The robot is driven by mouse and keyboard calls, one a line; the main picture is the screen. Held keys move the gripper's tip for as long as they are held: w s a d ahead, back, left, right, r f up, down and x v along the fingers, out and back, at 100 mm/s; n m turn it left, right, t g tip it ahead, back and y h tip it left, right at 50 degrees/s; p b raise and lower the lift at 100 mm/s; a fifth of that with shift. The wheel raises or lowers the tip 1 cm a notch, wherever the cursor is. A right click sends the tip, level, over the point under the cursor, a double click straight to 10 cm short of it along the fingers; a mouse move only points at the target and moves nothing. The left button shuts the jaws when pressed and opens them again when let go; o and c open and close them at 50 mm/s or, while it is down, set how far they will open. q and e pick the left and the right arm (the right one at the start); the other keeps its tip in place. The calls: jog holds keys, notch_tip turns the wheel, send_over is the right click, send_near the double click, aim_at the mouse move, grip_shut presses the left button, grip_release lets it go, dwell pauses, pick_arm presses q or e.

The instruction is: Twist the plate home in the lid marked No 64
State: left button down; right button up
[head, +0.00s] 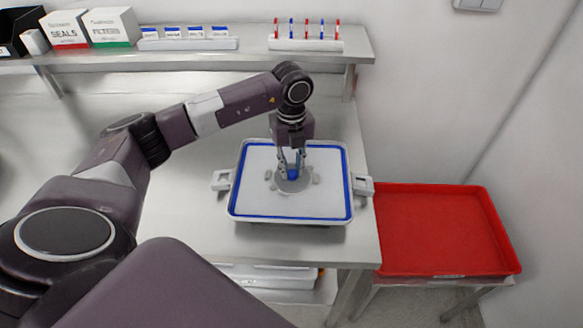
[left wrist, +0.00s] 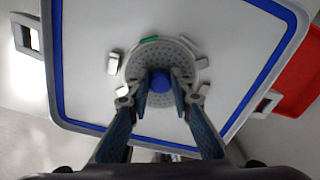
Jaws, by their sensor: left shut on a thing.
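The lid (head: 250,203) is a white rectangular panel with a blue seal around its edge, lying flat on the steel bench. I cannot read a number on it. A round grey perforated plate (left wrist: 188,68) with a blue knob (left wrist: 159,80) sits at the lid's middle. Small grey tabs stand around the plate, and a green mark (left wrist: 149,40) shows at its far rim. My left gripper (head: 292,170) points down over the plate, its fingers shut on the blue knob. It also shows in the left wrist view (left wrist: 159,85). My right gripper is not in view.
A red tray (head: 440,230) stands to the right, lower than the bench. A shelf (head: 260,60) behind holds boxes (head: 110,27), a rack of blue-labelled cards (head: 188,40) and a rack of red and blue pens (head: 306,40). The bench left of the lid is clear.

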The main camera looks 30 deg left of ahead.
pick_arm(q)
jog(key=m+b, duration=0.1)
jog(key=m, duration=0.3)
jog(key=shift+f+m+b, duration=0.1)
jog(key=shift+m+b, duration=0.3)
jog(key=shift+w+d+m+b, duration=0.1)
jog(key=shift+m+b, duration=0.5)
jog(key=shift+m, duration=1.3)
jog(key=c, duration=1.7)
grip_release()
jog(key=shift+o, duration=0.9)
jog(key=o, duration=0.4)
jog(key=shift+c, duration=0.2)
jog(key=shift+r, duration=0.25)
jog(key=shift+r+p, duration=2.25)
jog(key=shift+r, duration=1.1)
